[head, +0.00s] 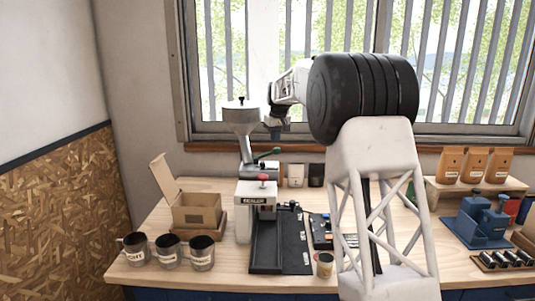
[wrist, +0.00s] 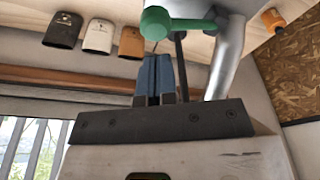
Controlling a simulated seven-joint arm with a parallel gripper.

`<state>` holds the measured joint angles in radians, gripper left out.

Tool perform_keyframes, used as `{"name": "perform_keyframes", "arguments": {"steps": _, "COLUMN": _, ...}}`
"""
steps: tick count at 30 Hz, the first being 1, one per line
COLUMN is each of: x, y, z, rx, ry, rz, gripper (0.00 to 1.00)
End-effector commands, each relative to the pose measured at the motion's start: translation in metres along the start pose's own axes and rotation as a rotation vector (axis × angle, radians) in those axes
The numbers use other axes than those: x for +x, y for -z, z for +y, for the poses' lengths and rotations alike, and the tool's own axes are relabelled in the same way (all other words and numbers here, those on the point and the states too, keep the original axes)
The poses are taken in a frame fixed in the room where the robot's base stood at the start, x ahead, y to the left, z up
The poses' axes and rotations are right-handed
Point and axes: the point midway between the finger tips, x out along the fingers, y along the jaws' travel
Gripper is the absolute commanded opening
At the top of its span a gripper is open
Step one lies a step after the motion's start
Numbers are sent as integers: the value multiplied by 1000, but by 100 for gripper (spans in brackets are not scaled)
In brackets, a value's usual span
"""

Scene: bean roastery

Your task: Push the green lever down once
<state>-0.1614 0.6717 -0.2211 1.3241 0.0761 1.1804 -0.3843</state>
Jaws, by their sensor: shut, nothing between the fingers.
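The green lever (head: 268,154) sticks out from the side of the grey grinder (head: 241,118) and ends in a round green knob. In the wrist view, which looks upside down, the green lever (wrist: 185,24) lies just past my fingertips, beside a grey metal tube. My gripper (head: 277,131) hangs above the lever in the head view, with a small gap below it. In the wrist view my gripper (wrist: 153,62) has its blue fingers together and empty. They look close to the lever; I cannot see contact.
The white sealer (head: 248,212) with a red knob stands in front of the grinder. An open cardboard box (head: 196,210) is left, with several mugs (head: 168,252) in front. Orange bags (head: 474,165) stand on a shelf at right.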

Motion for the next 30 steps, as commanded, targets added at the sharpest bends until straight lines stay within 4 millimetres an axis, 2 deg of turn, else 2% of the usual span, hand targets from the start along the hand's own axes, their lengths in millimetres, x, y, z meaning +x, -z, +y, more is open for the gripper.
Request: {"name": "perform_keyframes", "arguments": {"steps": 30, "x": 21, "y": -4, "z": 0, "rx": 0, "ry": 0, "rz": -1, "gripper": 0}}
